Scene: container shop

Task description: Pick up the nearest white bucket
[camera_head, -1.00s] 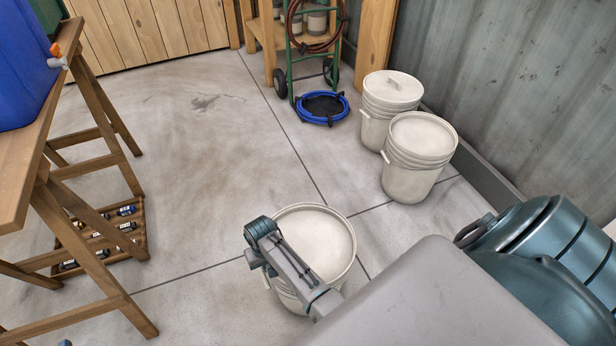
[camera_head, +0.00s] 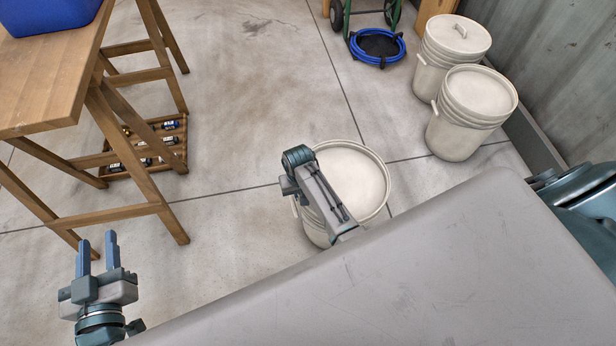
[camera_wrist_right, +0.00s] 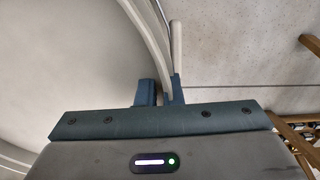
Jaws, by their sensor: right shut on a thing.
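The nearest white bucket (camera_head: 360,180), with a pale round top, stands upright at the centre of the head view. My right gripper is at its left side, mostly hidden by my own wrist in the head view. In the right wrist view, the right gripper's blue fingers (camera_wrist_right: 160,91) are shut at the bucket's rim (camera_wrist_right: 150,28), by a pale upright bar that looks like its handle (camera_wrist_right: 176,42). Whether the bucket is off the floor I cannot tell. My left gripper (camera_head: 97,248) is open and empty at the lower left of the head view.
Two more white buckets (camera_head: 452,45) (camera_head: 466,120) stand by the wall at the upper right. A blue hose coil (camera_head: 378,58) lies beyond. A wooden trestle table (camera_head: 60,95) with a blue container (camera_head: 48,14) is on the left. The floor between is clear.

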